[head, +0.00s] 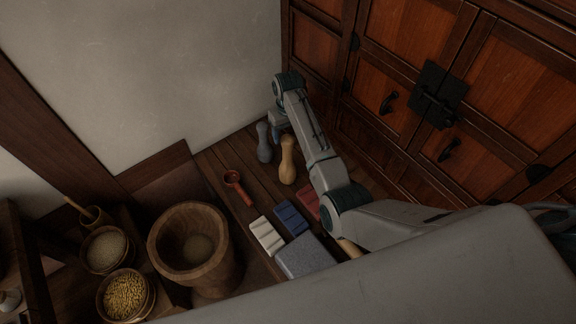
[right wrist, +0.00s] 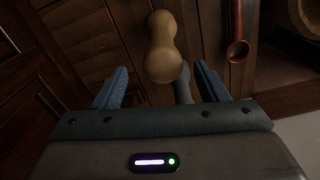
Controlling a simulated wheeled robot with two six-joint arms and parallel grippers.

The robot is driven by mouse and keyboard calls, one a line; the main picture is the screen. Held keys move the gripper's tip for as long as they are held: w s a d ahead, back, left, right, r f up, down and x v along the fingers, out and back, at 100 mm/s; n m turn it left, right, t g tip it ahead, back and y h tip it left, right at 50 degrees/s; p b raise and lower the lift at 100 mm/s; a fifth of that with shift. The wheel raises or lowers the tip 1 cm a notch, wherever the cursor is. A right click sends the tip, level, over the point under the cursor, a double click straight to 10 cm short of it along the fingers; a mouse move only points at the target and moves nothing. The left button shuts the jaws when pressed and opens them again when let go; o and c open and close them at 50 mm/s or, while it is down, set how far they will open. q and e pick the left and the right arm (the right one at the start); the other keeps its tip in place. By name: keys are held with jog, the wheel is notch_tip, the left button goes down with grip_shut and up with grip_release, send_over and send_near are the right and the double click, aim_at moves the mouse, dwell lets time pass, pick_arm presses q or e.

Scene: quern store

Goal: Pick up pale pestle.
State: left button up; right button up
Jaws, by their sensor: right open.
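The pale pestle (head: 287,161) stands upright on the dark plank surface, tan and waisted with rounded ends. In the right wrist view the pale pestle (right wrist: 161,48) shows between the lines of my two blue fingers, touching neither. A blue-grey pestle (head: 264,143) stands just left of it; in the wrist view the grey pestle (right wrist: 184,91) is mostly hidden behind the pale one. My right gripper (head: 279,129) is open and empty, close by the pestles, partly hidden by its wrist; its spread fingers show in the wrist view (right wrist: 161,68). My left gripper is not in view.
A red-brown ladle (head: 239,186) lies left of the pestles. White (head: 267,236), blue (head: 291,218) and red (head: 307,198) grooved blocks and a grey slab (head: 304,258) lie nearer. A wooden mortar (head: 165,245) stands left. A wooden cabinet (head: 400,90) rises right, a plaster wall behind.

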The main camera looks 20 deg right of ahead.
send_over(288, 160)
jog(key=w, duration=0.2)
jog(key=f, duration=0.5)
jog(key=shift+s+d, duration=0.1)
jog(key=shift+d, duration=0.1)
jog(key=shift+f, duration=0.4)
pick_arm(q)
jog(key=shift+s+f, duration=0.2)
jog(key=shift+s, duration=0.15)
pick_arm(e)
jog(key=shift+c, duration=0.2)
jog(key=shift+r, duration=0.1)
jog(key=c, duration=1.2)
pick_arm(q)
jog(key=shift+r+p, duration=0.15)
jog(key=shift+p, duration=0.15)
pick_arm(e)
jog(key=shift+r, duration=0.15)
jog(key=shift+c, duration=0.2)
